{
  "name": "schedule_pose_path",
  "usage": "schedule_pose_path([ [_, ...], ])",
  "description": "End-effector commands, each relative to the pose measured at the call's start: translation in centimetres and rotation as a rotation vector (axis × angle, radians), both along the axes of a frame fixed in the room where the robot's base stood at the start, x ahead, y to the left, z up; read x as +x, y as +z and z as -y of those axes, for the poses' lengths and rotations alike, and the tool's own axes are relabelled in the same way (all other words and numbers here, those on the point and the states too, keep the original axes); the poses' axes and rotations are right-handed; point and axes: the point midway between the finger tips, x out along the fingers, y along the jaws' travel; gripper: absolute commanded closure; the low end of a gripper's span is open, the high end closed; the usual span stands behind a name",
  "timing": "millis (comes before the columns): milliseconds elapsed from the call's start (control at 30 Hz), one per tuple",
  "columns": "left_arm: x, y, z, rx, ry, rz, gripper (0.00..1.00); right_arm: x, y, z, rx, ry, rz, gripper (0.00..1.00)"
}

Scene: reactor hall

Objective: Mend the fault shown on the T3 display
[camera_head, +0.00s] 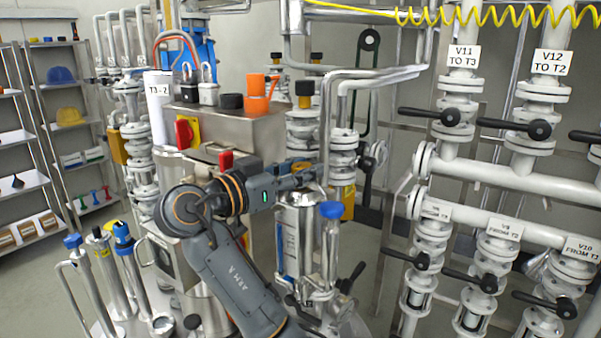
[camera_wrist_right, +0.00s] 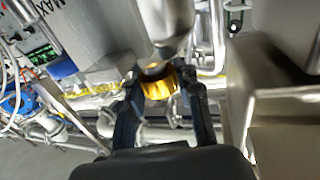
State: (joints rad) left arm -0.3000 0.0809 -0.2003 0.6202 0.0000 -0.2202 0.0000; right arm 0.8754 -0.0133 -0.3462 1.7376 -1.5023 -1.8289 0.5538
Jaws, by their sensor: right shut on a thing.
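My right arm reaches in from the bottom middle of the head view, and its gripper (camera_head: 308,178) is beside the steel vessel and pipework in the centre. In the right wrist view the gripper (camera_wrist_right: 165,88) has its two fingers on either side of an amber, shiny ring-like piece (camera_wrist_right: 159,86) and is shut on it. A grey metal cylinder (camera_wrist_right: 168,25) sits directly at this piece; I cannot tell whether they are joined. A small screen with green text (camera_wrist_right: 42,54) shows at the left of that view, too blurred to read. My left gripper is not in view.
A steel cabinet (camera_head: 258,130) with padlocks (camera_head: 208,91) and an orange cup-like item (camera_head: 257,104) stands behind my arm. White valve pipes labelled V11 (camera_head: 462,58) and V12 (camera_head: 552,63) fill the right. Shelves (camera_head: 25,185) stand left. Steel cylinders (camera_head: 100,270) stand lower left.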

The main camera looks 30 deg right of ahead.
Motion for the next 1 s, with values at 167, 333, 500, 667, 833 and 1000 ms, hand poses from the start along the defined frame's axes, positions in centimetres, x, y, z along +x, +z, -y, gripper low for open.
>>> schedule_pose_path([
  [167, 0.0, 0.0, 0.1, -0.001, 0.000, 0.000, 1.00, 0.0, 0.0, 0.1, 0.001, -0.008, 0.000, 0.98],
  [333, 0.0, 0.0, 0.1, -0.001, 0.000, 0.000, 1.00, 0.0, 0.0, 0.1, 0.001, -0.007, 0.001, 0.98],
  [500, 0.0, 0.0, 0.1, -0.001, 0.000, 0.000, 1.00, 0.0, 0.0, 0.1, 0.001, -0.006, 0.001, 0.44],
  [667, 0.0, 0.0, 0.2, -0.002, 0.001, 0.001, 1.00, 0.0, 0.0, 0.1, 0.001, -0.006, 0.001, 0.42],
  [833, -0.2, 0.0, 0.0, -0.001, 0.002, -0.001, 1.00, 0.0, 0.0, -0.1, 0.001, -0.005, 0.001, 0.42],
  [1000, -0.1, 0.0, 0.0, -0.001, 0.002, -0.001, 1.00, -0.2, 0.0, -2.0, 0.001, -0.001, 0.001, 0.42],
])
